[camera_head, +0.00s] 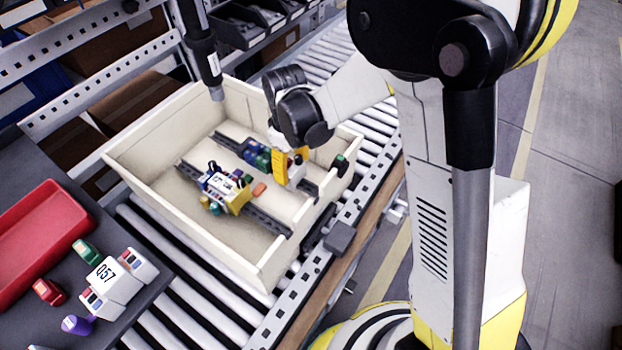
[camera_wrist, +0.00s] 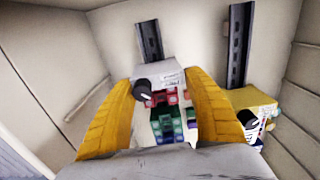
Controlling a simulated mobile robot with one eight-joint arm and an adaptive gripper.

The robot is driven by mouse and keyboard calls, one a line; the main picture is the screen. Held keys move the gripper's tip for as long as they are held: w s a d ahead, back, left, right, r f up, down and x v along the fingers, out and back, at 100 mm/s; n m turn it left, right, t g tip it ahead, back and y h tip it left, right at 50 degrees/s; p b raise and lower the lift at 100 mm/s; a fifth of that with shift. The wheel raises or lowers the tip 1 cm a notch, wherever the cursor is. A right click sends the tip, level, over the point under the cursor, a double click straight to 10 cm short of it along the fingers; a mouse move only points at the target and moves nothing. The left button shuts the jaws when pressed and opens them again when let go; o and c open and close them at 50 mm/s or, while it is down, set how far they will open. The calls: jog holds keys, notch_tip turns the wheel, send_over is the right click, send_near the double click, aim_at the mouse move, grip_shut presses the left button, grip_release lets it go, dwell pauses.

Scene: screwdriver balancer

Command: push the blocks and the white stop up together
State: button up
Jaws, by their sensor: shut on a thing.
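The white stop (camera_head: 297,174) sits on the far rail inside the cream bin. In the wrist view the white stop (camera_wrist: 168,76) has a black knob and lies between the yellow fingers of my gripper (camera_wrist: 160,84). My gripper (camera_head: 289,168) reaches down into the bin and is shut on the stop. The blocks (camera_head: 257,154), blue and green in the head view, stand on the same rail, left of the fingers. In the wrist view red and green blocks (camera_wrist: 163,118) show between the fingers, close to the stop. The fingers hide whether they touch it.
A second rail (camera_head: 268,222) carries a yellow and white device (camera_head: 226,189). A loose orange piece (camera_head: 259,189) lies between the rails. The bin walls (camera_head: 190,237) surround the work. A dark tool (camera_head: 205,52) hangs over the bin's back edge. A red tray (camera_head: 42,236) stands left.

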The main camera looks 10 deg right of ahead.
jog(key=shift+w+a+b, duration=0.2)
jog(key=shift+w+a, duration=0.3)
jog(key=shift+a, duration=0.25)
jog(key=shift+w+a+b, duration=0.2)
jog(key=shift+w+a, duration=0.25)
jog(key=shift+a, duration=0.3)
dwell(3.8)
jog(key=o, duration=1.2)
jog(key=shift+o, duration=0.2)
jog(key=shift+s+a, duration=0.1)
jog(key=shift+a, duration=0.1)
jog(key=shift+d, duration=0.2)
jog(key=shift+d, duration=0.1)
jog(key=shift+s+d, duration=0.1)
jog(key=shift+d, duration=0.25)
jog(key=shift+r, duration=0.1)
